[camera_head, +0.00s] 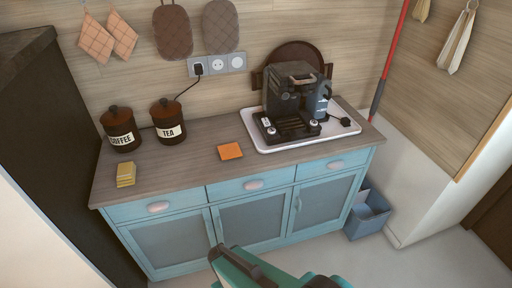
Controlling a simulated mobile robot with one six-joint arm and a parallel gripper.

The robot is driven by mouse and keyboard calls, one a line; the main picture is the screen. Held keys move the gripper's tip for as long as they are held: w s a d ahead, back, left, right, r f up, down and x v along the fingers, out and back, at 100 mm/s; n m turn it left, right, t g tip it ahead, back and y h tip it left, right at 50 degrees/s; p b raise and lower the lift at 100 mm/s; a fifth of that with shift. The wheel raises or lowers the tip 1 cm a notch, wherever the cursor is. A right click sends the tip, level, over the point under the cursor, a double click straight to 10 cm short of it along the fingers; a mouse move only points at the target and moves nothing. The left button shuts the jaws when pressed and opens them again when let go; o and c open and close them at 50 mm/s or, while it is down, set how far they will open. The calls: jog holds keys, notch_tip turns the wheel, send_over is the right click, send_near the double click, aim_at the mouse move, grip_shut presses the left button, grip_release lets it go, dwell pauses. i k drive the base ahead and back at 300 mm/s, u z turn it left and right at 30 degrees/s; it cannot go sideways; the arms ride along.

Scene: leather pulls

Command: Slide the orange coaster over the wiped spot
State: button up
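The orange coaster (230,151) is a flat square lying on the wooden counter, left of the white tray and near the middle of the counter's depth. No separate wiped spot can be made out on the counter top. Teal and dark parts of my arm show at the bottom edge, in front of the cabinet and well below the coaster. Nothing touches the coaster.
A yellow sponge-like block (126,174) lies at the counter's left front. Coffee (121,130) and tea (168,120) jars stand behind. A coffee machine (290,95) stands on the white tray (262,146). The counter (185,172) is clear between block and coaster.

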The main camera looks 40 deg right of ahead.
aim_at(226, 151)
jog(key=z, duration=0.65)
jog(key=k, duration=0.95)
jog(key=u, duration=0.05)
jog(key=i, duration=0.8)
